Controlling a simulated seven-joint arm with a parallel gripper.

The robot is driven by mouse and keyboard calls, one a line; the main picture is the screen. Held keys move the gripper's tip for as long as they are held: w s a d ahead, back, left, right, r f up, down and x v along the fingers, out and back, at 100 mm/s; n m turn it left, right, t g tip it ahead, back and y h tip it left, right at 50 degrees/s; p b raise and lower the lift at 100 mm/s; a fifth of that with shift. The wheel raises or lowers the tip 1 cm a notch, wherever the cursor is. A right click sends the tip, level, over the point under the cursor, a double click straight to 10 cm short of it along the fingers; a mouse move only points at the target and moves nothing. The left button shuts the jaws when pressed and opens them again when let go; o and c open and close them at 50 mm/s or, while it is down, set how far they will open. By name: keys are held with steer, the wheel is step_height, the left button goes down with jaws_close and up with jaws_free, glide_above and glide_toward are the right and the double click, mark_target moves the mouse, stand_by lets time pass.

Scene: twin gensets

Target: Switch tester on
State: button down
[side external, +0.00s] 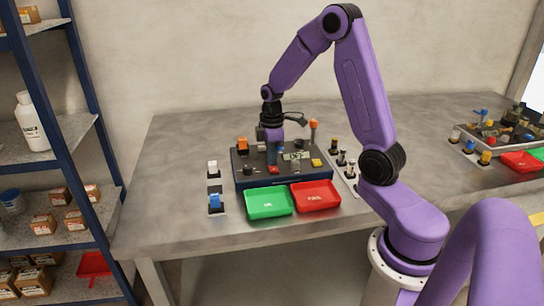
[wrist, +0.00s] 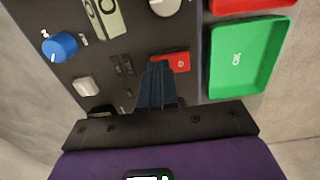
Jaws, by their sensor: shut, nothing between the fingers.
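The tester (side external: 245,180) is a dark box on the table with a small display (side external: 297,156) and several knobs and buttons. My gripper (side external: 272,160) is shut and empty, pointing down over the left-middle part of its panel. In the wrist view my shut fingers (wrist: 157,80) are beside a red switch (wrist: 181,62) with a power-like mark, partly covering its left end. I cannot tell whether they touch it. A blue knob (wrist: 60,47), a light button (wrist: 86,86) and the display (wrist: 105,17) also show on the panel.
A green tray (side external: 268,203) marked OK and a red tray (side external: 316,196) stand in front of the tester. Small parts on strips stand left (side external: 215,202) and right (side external: 349,170) of it. The table's left side is clear.

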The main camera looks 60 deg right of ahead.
steer(key=shift+f, duration=0.2)
steer(key=shift+s+a+r, duration=0.3)
steer(key=shift+s+a, duration=0.25)
steer(key=shift+r, duration=0.1)
stand_by(0.3)
step_height(320, 180, up, 14)
stand_by(0.5)
stand_by(0.3)
